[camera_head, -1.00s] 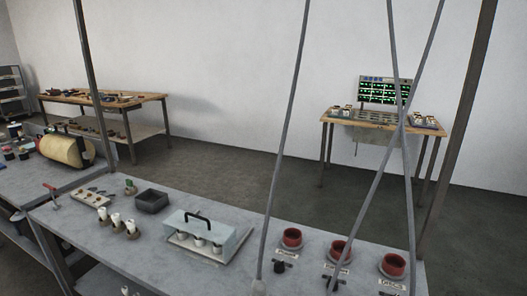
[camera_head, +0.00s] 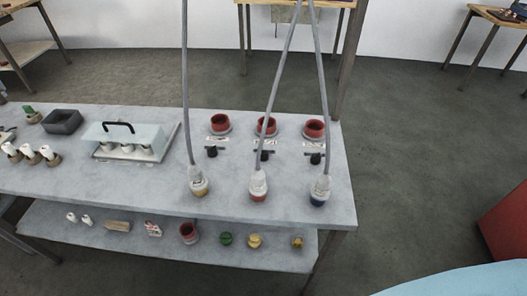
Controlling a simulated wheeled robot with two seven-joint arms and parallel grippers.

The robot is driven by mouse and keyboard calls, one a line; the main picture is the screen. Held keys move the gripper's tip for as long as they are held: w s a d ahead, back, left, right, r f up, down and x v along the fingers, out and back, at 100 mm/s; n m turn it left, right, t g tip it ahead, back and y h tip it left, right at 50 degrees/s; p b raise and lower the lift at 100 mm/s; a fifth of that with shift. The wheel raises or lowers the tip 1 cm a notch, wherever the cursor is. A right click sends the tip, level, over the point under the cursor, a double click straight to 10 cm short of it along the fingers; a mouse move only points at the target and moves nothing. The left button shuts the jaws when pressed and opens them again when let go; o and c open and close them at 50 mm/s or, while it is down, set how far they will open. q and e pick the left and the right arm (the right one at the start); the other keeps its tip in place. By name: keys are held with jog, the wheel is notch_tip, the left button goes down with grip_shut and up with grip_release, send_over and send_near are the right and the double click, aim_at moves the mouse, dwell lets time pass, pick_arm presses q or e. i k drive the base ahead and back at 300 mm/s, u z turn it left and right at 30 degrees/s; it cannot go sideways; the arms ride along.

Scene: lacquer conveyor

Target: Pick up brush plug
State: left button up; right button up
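Three grey cables hang down to three plugs standing at the front right of the grey table (camera_head: 100,182). The left plug (camera_head: 198,187) has a yellow band, the middle plug (camera_head: 258,187) a red band and the right plug (camera_head: 320,191) a blue band. Behind them are three red round sockets: left (camera_head: 220,123), middle (camera_head: 266,127) and right (camera_head: 314,129). Each has a small label and a black knob in front. The labels are too small to read surely, so I cannot tell which plug is the brush plug. Neither gripper is in view.
A glass-covered case (camera_head: 130,141) with a black handle and a dark grey box (camera_head: 62,121) stand left of the plugs. White-topped pieces (camera_head: 30,153) stand further left. A lower shelf (camera_head: 100,235) holds several small items. Floor is open to the right.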

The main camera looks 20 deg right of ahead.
aim_at(321, 192)
jog(key=u, duration=0.15)
jog(key=k, duration=0.65)
jog(key=z, duration=0.95)
jog(key=i, duration=0.5)
jog(key=u, duration=0.45)
